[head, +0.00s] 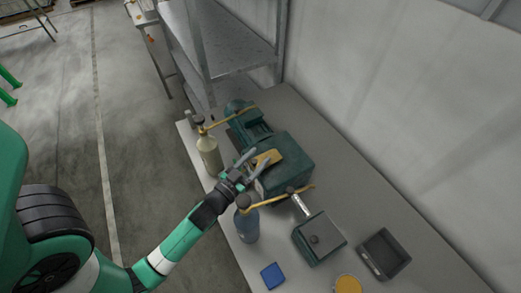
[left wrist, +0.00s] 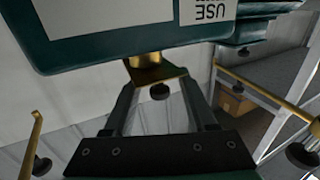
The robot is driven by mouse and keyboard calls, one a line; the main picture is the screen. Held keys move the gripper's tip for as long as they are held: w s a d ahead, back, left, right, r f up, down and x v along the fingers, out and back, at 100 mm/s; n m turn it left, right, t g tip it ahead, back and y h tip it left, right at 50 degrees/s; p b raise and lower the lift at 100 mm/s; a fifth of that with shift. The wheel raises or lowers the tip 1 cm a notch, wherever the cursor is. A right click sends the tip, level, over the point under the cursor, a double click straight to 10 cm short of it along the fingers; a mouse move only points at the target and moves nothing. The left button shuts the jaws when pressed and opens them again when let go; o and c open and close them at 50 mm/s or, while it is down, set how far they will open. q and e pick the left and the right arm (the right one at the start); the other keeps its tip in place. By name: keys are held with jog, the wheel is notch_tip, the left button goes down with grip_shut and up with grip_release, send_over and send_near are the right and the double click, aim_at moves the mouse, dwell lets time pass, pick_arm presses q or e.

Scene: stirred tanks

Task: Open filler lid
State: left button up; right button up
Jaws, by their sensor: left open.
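A dark green machine (head: 290,172) stands on the bench. A yellow-brass plate (head: 268,158) lies at its top, beside my left gripper. My left gripper (head: 254,162) is at the machine's near side, with its fingers spread. In the left wrist view, a brass flap (left wrist: 146,75) with a black knob (left wrist: 160,92) shows between and beyond my left fingers (left wrist: 158,105). A short brass neck joins it to the green body (left wrist: 110,52). I cannot tell whether the fingers touch the flap, or whether this flap is the filler lid. My right gripper is out of view.
A cream bottle (head: 209,153) and a blue-grey bottle (head: 247,222) stand along the bench's near edge, close to my left arm. A green box (head: 320,238), a dark tray (head: 384,254), a blue block (head: 272,276) and a yellow disc (head: 348,284) lie right. Shelves (head: 225,55) stand behind.

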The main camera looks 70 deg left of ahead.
pick_arm(q)
jog(key=shift+x, duration=1)
grip_shut()
dwell(0.7)
